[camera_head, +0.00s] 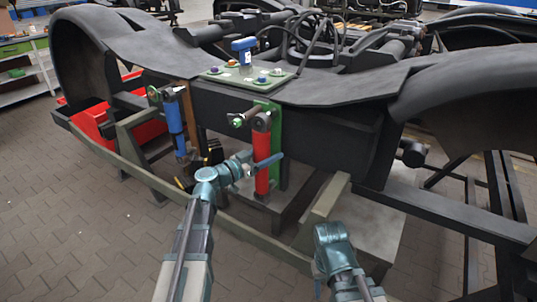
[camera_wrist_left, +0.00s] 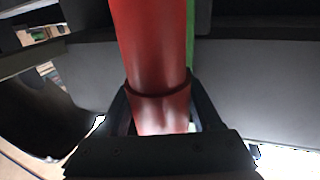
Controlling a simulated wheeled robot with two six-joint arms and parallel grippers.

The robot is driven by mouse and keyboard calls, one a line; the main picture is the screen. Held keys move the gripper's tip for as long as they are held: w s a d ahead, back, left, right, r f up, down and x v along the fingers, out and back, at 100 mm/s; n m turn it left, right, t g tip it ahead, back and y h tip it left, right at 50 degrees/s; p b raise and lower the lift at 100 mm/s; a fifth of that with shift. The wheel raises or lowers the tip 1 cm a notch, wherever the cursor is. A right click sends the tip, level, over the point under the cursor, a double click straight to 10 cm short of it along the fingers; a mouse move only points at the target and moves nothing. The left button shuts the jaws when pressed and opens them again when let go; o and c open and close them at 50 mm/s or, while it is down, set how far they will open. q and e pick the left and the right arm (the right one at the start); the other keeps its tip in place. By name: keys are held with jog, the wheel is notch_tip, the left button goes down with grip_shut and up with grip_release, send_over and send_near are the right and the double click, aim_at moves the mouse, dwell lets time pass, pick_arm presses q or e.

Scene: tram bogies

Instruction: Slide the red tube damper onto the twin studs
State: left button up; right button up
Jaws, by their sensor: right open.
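The red tube damper (camera_head: 262,150) stands upright in front of a green plate (camera_head: 276,140) on the bogie frame. Its dark upper eye appears at the upper stud (camera_head: 246,118), close to the plate, and the stud's green-tipped end sticks out to the left. I cannot tell how far the eye is on it. The lower stud is not clearly visible behind my gripper. My left gripper (camera_head: 264,164) is shut around the damper's lower body. In the left wrist view the red tube (camera_wrist_left: 155,60) runs between the two fingers. My right arm shows at lower right, but its gripper is out of sight.
A blue damper (camera_head: 174,118) hangs on a brown plate to the left. A tray (camera_head: 250,78) with coloured parts and a blue tool (camera_head: 244,48) sits on the frame. A red crate (camera_head: 98,122) stands at left. A grey-green rail (camera_head: 240,234) runs below the dampers.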

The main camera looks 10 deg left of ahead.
pick_arm(q)
jog(key=o, duration=0.4)
jog(key=v, duration=1.3)
jog(key=shift+s+a, duration=0.2)
jog(key=shift+s, duration=0.1)
